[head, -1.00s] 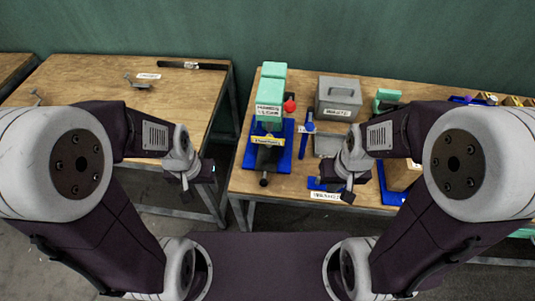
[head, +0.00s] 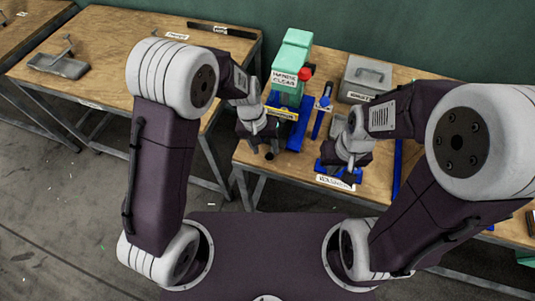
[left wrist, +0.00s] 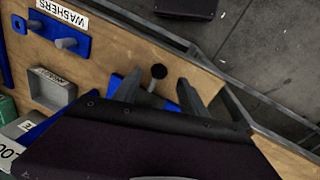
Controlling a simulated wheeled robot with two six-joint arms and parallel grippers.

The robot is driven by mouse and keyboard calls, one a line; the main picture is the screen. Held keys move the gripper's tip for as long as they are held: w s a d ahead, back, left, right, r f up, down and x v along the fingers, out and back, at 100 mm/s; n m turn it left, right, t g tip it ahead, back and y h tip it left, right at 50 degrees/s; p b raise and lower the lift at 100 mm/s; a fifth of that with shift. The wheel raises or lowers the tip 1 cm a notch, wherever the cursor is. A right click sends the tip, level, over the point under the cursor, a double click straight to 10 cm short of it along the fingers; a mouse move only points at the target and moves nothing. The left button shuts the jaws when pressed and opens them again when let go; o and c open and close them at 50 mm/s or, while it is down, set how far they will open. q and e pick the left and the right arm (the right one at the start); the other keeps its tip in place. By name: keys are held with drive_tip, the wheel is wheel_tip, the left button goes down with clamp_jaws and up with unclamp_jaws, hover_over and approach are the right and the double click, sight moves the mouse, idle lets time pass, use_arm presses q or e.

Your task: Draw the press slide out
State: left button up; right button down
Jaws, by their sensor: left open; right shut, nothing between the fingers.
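The green press (head: 293,62) stands on the right-hand table with a "HANDS CLEAR" label and a red knob (head: 306,73). A yellow label (head: 284,113) crosses its front, above a blue base (head: 299,135). In the left wrist view, the black slide knob (left wrist: 158,71) on its short grey rod shows between the two open fingers of my left gripper (left wrist: 159,82). I see no finger touching it. In the head view, my left gripper (head: 262,148) is in front of the press and hides part of it. My right gripper (head: 342,176) is shut and empty near the table's front edge.
A grey waste box (head: 365,78) and an upright blue tool (head: 322,112) stand right of the press. A blue washers holder with a peg (left wrist: 65,43) and a grey tray (left wrist: 50,90) lie nearby. Open floor lies beyond the table edge.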

sight(269, 154)
use_arm(q)
drive_tip(key=f, duration=0.2)
drive_tip(key=d+f, duration=0.1)
drive_tip(key=f, duration=0.1)
drive_tip(key=shift+d+f, duration=0.1)
drive_tip(key=shift+f, duration=0.2)
drive_tip(key=c, duration=0.6)
clamp_jaws()
drive_tip(key=shift+w, duration=0.1)
idle(0.4)
